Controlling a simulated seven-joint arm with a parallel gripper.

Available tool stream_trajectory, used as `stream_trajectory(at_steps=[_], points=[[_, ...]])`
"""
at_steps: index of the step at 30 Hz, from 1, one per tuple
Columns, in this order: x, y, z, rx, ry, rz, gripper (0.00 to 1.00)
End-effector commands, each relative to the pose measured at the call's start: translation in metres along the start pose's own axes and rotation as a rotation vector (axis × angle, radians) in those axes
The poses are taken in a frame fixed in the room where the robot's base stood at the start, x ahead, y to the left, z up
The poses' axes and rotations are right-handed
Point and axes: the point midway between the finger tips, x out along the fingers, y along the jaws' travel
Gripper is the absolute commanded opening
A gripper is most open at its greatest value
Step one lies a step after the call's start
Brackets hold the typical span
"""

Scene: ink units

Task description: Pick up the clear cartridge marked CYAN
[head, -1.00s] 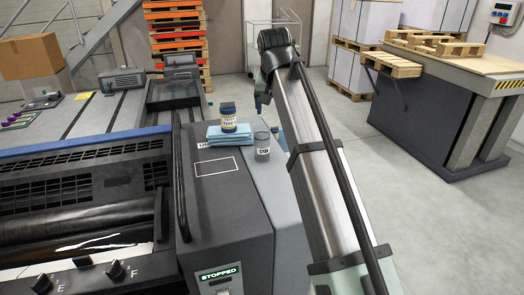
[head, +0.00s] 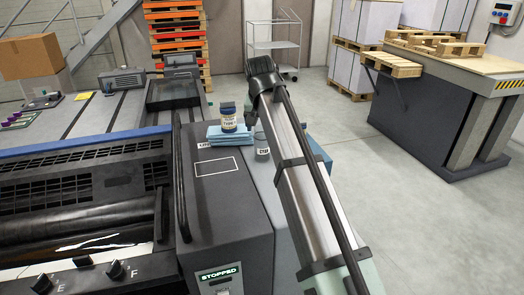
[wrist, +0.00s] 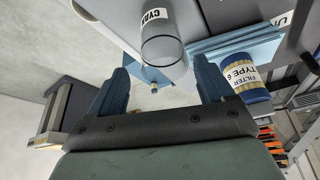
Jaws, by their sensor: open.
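The clear cartridge marked CYAN (head: 262,147) stands on the grey ledge beside the dark press housing, close to the left edge of my arm in the head view. In the wrist view the cartridge (wrist: 165,47) shows as a clear grey cylinder with a white label, at top centre, ahead of and between my fingers. My gripper (wrist: 163,72) has two blue fingers spread wide, with nothing held between them. The fingers look apart from the cartridge. In the head view my arm hides most of the gripper.
In the wrist view the jar (wrist: 243,75) is close to the right finger. The press housing (head: 220,215) lies nearer. Open floor is at right.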

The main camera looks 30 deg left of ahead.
Motion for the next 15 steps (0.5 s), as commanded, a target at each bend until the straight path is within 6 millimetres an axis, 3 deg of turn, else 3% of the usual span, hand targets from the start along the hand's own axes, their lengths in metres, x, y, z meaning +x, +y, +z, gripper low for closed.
stream_trajectory(at_steps=[15], points=[[0.050,-0.005,0.005,0.000,-0.001,0.000,0.81]])
